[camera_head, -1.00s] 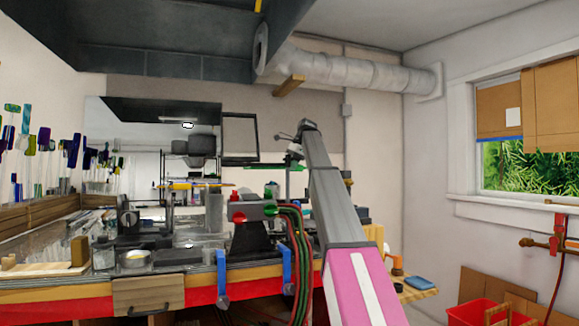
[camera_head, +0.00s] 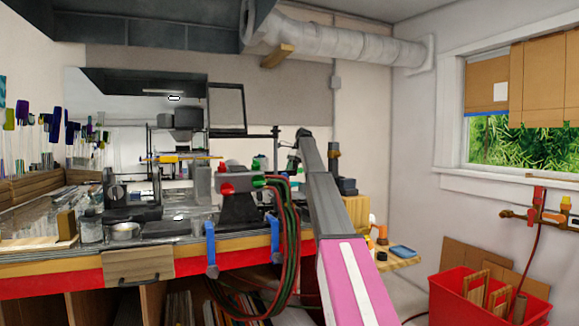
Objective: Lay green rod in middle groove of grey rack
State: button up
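My arm rises from the lower right of the head view and points away toward the back of the bench. Its far end is small and dark, and my gripper's fingers are hidden behind the arm. I cannot make out the green rod in the current view. I cannot pick out the grey rack or its grooves either. Whether anything is held does not show.
A cluttered workbench has a wooden drawer (camera_head: 139,266) at its front. A red and green torch (camera_head: 240,180) with hoses stands left of my arm. A red bin (camera_head: 465,300) stands at lower right.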

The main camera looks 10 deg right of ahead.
jog(key=shift+f, duration=3.75)
jog(key=o, duration=1.1)
